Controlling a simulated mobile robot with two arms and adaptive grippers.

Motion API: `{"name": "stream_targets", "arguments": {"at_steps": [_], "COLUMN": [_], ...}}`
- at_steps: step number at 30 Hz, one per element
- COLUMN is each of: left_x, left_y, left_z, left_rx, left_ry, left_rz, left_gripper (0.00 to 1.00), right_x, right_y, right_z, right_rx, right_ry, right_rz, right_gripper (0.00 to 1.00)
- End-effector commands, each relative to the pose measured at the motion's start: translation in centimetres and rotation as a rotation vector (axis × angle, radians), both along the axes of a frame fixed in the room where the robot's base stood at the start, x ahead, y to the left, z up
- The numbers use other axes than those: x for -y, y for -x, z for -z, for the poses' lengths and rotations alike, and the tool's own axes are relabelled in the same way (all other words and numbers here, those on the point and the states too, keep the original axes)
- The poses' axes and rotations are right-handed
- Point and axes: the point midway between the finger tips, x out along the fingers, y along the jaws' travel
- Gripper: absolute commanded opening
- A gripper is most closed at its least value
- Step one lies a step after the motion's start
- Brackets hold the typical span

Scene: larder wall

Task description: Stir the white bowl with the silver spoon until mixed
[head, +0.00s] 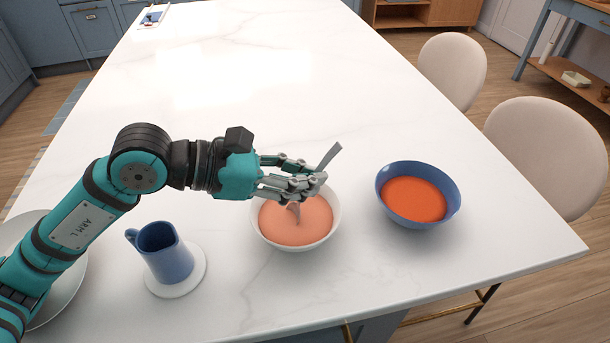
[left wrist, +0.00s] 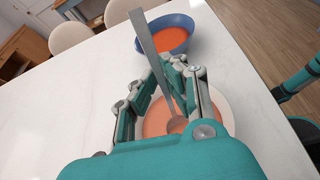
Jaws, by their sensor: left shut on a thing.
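The white bowl (head: 267,239) stands on the white counter and holds a pale orange liquid of even colour. It also shows in the left wrist view (left wrist: 228,108), partly behind my fingers. My left gripper (head: 318,183) is over the bowl, shut on the silver spoon (head: 329,156). The spoon is tilted, its handle pointing up past the fingers and its lower end in the liquid. The spoon also shows in the left wrist view (left wrist: 146,45), running between the fingers. My right gripper is not in view.
A blue bowl (head: 383,208) of darker orange-red liquid stands right of the white bowl. A blue jug (head: 170,262) on a white round coaster (head: 196,278) stands to the left. A pale plate (head: 70,285) lies under my left arm. The counter's far part is mostly clear.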

Motion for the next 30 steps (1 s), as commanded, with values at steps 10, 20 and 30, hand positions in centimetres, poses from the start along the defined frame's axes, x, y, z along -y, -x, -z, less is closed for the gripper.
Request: {"name": "stream_targets", "arguments": {"at_steps": [10, 20, 30], "left_x": [1.4, 2.4, 3.2], "left_y": [0.4, 0.1, 0.0], "left_z": [-1.0, -3.8, -5.7], "left_rx": [-0.014, -0.010, -0.010], "left_ry": [0.018, 0.015, 0.014], "left_rz": [0.017, 0.015, 0.014], "left_gripper": [0.00, 0.00, 0.00], "right_x": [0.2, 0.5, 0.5], "right_y": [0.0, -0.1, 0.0], "right_z": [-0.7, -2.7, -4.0], "right_rx": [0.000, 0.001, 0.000], "right_ry": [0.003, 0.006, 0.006], "right_rz": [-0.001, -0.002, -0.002], "right_gripper": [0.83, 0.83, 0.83]}}
